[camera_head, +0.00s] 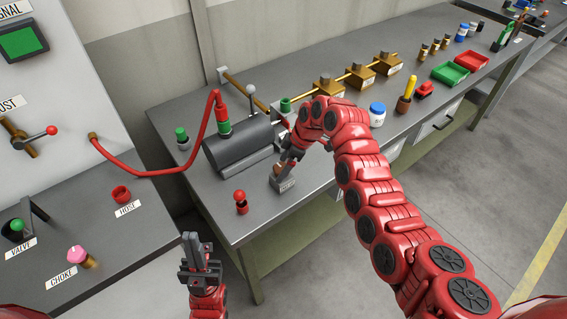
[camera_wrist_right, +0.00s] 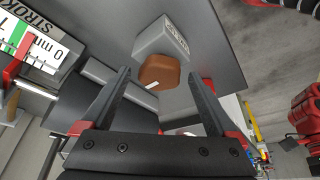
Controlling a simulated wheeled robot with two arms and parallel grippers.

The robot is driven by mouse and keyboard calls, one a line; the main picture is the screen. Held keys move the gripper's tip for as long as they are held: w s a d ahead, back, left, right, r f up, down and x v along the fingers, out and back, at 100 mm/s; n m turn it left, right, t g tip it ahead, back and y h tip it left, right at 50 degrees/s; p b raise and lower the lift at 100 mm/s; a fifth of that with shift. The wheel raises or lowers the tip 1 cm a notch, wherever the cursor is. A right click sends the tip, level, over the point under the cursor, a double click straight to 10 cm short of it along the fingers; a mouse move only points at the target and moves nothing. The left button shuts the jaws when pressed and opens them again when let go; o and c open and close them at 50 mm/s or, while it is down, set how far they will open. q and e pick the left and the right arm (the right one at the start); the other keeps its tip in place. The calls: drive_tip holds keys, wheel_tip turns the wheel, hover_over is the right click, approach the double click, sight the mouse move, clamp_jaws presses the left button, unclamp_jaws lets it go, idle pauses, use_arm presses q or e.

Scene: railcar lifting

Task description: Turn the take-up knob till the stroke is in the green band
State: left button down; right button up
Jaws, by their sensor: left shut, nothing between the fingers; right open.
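The take-up knob (camera_wrist_right: 160,72) is orange-brown with a white pointer mark, on a grey labelled block (camera_wrist_right: 163,38) in the right wrist view. My right gripper (camera_wrist_right: 161,77) is open, with one finger to each side of the knob; I see no clear contact. My left gripper (camera_head: 199,256) is shut and empty.
A dark cylinder (camera_head: 238,150) with a red hose stands beside the block on the grey bench (camera_head: 260,222). A red-topped knob (camera_head: 240,200) is nearby. A blue-capped jar (camera_head: 377,114) and brass blocks (camera_head: 327,88) are further back. A control panel is at left.

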drive_tip(key=c, duration=1.4)
drive_tip(key=shift+o, duration=0.2)
